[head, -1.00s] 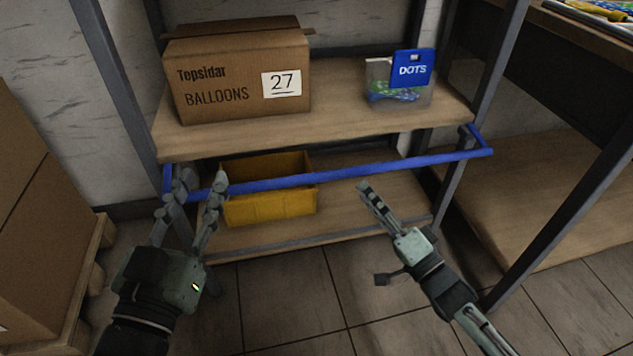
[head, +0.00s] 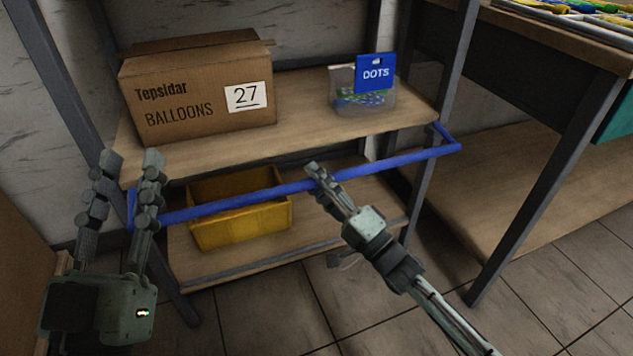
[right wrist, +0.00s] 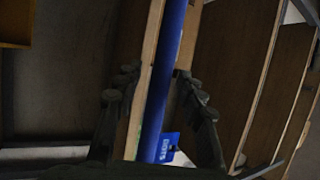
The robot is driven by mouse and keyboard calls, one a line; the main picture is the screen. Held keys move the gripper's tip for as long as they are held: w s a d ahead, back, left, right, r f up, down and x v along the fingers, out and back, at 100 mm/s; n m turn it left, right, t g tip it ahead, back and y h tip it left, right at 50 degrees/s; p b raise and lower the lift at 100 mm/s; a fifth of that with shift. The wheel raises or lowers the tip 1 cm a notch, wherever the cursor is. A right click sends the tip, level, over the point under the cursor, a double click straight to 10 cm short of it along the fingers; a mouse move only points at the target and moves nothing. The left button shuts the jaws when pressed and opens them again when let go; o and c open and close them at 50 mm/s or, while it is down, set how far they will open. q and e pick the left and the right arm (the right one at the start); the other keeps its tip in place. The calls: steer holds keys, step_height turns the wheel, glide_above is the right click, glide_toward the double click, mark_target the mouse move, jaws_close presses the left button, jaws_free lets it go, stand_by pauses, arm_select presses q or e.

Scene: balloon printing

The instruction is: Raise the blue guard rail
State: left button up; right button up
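The blue guard rail (head: 385,165) runs across the front of the shelf unit, below its upper board, with bent ends at both sides. My left gripper (head: 131,160) is open at the rail's left end. Its fingers point up, one on each side of the rail's left corner in the picture; contact cannot be told. My right gripper (head: 320,173) is at the middle of the rail. In the right wrist view the rail (right wrist: 167,85) passes between the spread fingers of the right gripper (right wrist: 155,78), with gaps visible beside it.
A cardboard balloon box (head: 200,95) and a DOTS bag (head: 362,95) stand on the upper board. A yellow bin (head: 240,218) sits on the lower board behind the rail. A table (head: 560,40) stands at the right. The floor in front is clear.

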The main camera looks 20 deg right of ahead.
jaws_close()
stand_by(0.4)
